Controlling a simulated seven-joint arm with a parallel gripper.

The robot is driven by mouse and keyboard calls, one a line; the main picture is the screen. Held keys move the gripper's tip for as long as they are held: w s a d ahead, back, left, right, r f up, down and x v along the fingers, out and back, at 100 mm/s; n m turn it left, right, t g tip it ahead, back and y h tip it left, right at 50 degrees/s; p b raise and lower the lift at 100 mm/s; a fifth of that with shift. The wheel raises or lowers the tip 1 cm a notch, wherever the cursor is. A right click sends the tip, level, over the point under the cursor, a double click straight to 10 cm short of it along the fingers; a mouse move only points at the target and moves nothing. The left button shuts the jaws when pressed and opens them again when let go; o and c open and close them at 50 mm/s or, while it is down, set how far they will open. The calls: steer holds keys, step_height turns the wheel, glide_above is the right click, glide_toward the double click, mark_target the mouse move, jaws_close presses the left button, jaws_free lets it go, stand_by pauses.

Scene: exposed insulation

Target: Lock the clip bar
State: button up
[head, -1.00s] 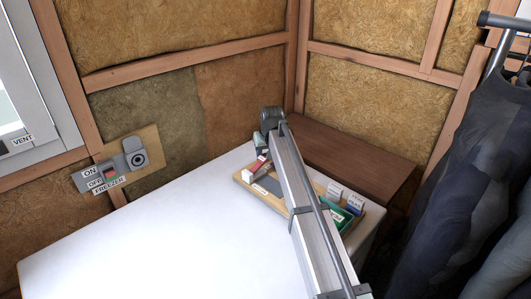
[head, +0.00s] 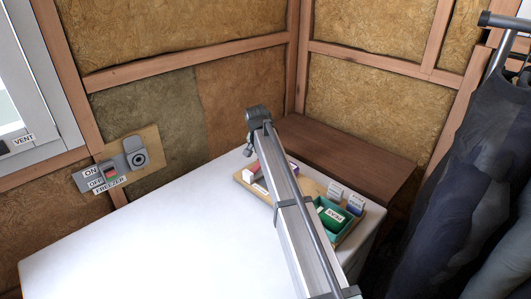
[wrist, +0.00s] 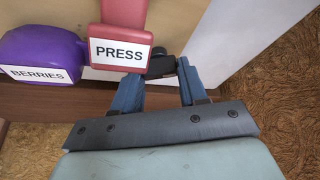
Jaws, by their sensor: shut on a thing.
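In the wrist view, a red bar (wrist: 122,15) ends in a block with a white PRESS label (wrist: 118,50); it appears to be the clip bar. A purple bag (wrist: 40,52) labelled BERRIES lies to its left. My gripper (wrist: 164,66) is shut on a small dark piece (wrist: 162,64) just right of the PRESS block. I cannot tell whether this piece belongs to the clip bar. In the head view, my gripper (head: 248,151) is small and partly hidden at the tray's back left. The red bar (head: 262,169) shows left of my arm.
A wooden tray (head: 240,178) sits on the white top (head: 150,230), partly covered by my arm. It holds a green bin (head: 334,216) and small labelled blocks (head: 355,204). A brown ledge (head: 345,150) lies behind. Dark clothes (head: 450,190) hang at right. The white top's left is clear.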

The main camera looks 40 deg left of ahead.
steer(key=m+h, duration=0.1)
steer(key=m, duration=0.3)
steer(key=shift+a+m+t+h, duration=0.15)
steer(key=shift+m+t+h, duration=0.15)
steer(key=shift+m+h, duration=0.1)
stand_by(0.4)
steer(key=o, duration=1.1)
steer(key=shift+c, duration=0.2)
steer(key=shift+r, duration=0.1)
steer(key=v, duration=1.3)
steer(key=shift+r, duration=0.3)
steer(key=shift+s, duration=0.1)
